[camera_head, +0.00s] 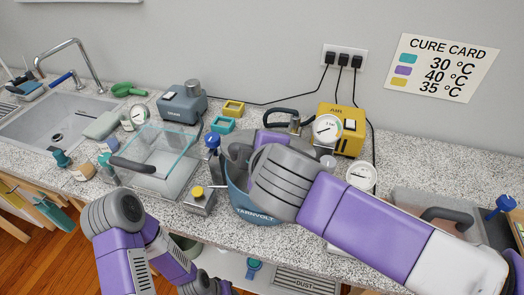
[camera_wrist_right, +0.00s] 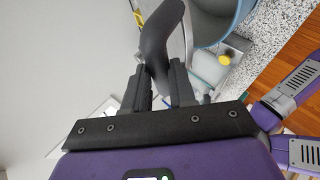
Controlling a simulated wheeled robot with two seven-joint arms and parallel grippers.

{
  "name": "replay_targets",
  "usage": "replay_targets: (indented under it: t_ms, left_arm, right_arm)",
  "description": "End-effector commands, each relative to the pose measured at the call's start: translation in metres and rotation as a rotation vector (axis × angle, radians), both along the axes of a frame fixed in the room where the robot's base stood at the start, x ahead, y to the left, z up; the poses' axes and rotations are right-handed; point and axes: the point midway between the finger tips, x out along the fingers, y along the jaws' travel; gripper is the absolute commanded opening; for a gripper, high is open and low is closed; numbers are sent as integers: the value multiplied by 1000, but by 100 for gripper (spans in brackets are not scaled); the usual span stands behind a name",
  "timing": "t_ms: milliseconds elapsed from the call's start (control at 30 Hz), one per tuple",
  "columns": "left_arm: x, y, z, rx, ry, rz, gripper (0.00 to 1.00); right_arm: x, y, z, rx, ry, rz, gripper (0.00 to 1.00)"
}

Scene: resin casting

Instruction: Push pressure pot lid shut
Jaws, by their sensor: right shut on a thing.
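The pressure pot (camera_head: 252,209) is a blue round vessel near the front edge of the counter, marked TARNVOLT. My right forearm and wrist cover much of it in the head view. In the right wrist view, the pot (camera_wrist_right: 236,30) shows its blue wall and grey inside at the top right. My right gripper (camera_wrist_right: 163,75) is shut on a thick black handle (camera_wrist_right: 157,40), with a grey curved edge beside it. How far the lid stands open I cannot tell. The right fingers are hidden in the head view. My left arm is low at the left; its fingers are not visible.
A glass box (camera_head: 165,165) and a small box with a yellow knob (camera_head: 197,192) stand left of the pot. A yellow air pump (camera_head: 350,140) and a gauge (camera_head: 327,129) are behind it. A sink (camera_head: 60,115) is far left.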

Motion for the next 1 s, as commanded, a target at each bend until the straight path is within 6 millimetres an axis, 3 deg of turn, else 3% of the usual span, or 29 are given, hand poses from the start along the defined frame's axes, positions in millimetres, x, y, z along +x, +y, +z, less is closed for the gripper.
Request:
replay_targets:
  t_ms: [333, 367, 533, 833, 1000]
  left_arm:
    - [0, 0, 0, 0, 0, 0, 43]
    - [0, 0, 0, 0, 0, 0, 43]
    - [0, 0, 0, 0, 0, 0, 43]
    - [0, 0, 1, 0, 0, 0, 43]
    - [0, 0, 6, 0, 0, 0, 43]
  right_arm:
    - [0, 0, -1, 1, 3, 0, 0]
    - [0, 0, -1, 1, 3, 0, 27]
    - [0, 0, -1, 0, 2, 0, 51]
    - [-1, 0, 1, 1, 0, 1, 51]
    - [-13, -2, 12, 1, -2, 1, 51]
